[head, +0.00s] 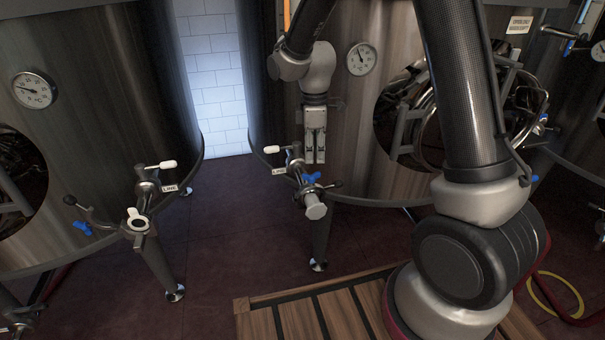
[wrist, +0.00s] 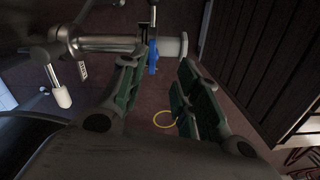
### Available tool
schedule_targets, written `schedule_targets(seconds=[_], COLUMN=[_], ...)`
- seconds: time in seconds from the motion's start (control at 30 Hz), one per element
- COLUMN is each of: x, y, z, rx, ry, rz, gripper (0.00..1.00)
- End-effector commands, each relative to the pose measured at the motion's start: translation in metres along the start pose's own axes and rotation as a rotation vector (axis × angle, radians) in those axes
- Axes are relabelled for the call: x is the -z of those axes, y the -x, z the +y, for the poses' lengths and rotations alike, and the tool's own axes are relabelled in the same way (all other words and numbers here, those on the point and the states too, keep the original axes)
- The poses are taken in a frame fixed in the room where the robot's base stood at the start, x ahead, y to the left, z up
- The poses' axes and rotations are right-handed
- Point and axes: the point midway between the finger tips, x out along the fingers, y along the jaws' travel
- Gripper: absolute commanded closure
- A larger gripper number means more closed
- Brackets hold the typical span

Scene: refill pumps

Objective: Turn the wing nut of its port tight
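The port (head: 300,180) with its blue wing nut (head: 312,177) sits on the front of the middle tank. A pale round cap (head: 316,211) closes its end. In the wrist view the blue wing nut (wrist: 152,57) hangs around the horizontal port pipe (wrist: 105,43), beside the pale cap (wrist: 176,46). My gripper (head: 315,160) points down just above the port in the head view. In the wrist view my gripper (wrist: 158,70) is open, its green-padded fingers apart. The wing nut lies at the gap near the fingertips; I cannot tell whether they touch it.
A white-tipped valve handle (head: 272,149) stands beside the port; it also shows in the wrist view (wrist: 62,97). A wooden slatted platform (head: 300,322) lies in front. A yellow hose (head: 555,300) lies right.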

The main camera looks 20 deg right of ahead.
Motion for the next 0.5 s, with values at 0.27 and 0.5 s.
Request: schedule_targets(seconds=[0.27, 0.5], x=[0.005, 0.005], y=[-0.001, -0.038], z=[0.009, 0.009], rx=[-0.035, -0.031], ry=[0.232, 0.235], rz=[0.017, 0.015], gripper=[0.68, 0.68])
